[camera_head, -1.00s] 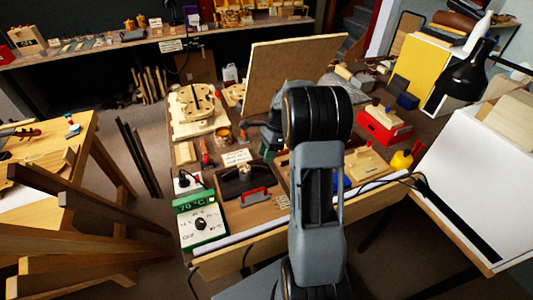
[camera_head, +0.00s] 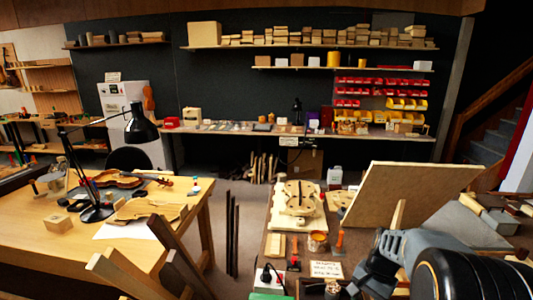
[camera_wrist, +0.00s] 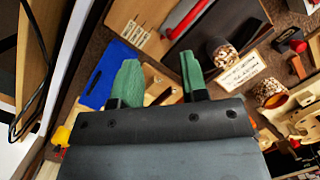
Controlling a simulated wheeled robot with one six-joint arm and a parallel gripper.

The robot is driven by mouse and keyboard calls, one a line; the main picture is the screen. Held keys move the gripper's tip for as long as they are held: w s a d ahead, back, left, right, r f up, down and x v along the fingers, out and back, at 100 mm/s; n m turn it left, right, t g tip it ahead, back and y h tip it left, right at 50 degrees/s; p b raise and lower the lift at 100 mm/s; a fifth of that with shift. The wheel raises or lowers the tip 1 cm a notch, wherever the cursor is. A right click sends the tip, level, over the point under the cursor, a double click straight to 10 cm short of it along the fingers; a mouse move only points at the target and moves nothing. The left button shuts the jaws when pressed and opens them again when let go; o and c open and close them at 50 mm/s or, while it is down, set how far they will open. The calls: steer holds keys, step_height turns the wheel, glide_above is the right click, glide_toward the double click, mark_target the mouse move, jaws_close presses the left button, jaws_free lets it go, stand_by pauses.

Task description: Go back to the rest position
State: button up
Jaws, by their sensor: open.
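My gripper (camera_wrist: 159,68) shows in the wrist view with its two green fingers spread apart. Nothing is held between them. It hangs over the workbench (camera_wrist: 185,22). My arm fills the lower right of the head view, over the right-hand bench, and the fingers cannot be made out there. In the wrist view a blue object (camera_wrist: 103,78) lies to the left of the fingers, and a written card (camera_wrist: 243,72) lies to their right.
A tilted wooden board (camera_head: 415,203) stands close behind my arm. A violin plate in a pale form (camera_head: 299,198) and a jar (camera_head: 318,240) lie left of it. A wooden table (camera_head: 30,232) with violins stands at left. Dark floor separates the two benches.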

steer(key=s+a+r+n+t+h, duration=0.2)
steer(key=s+a+r+n+t, duration=0.2)
steer(key=s+a+r+n, duration=0.5)
steer(key=shift+s+a+r+n+t, duration=0.15)
steer(key=shift+s+a+n+t, duration=0.25)
steer(key=shift+s, duration=0.3)
stand_by(0.3)
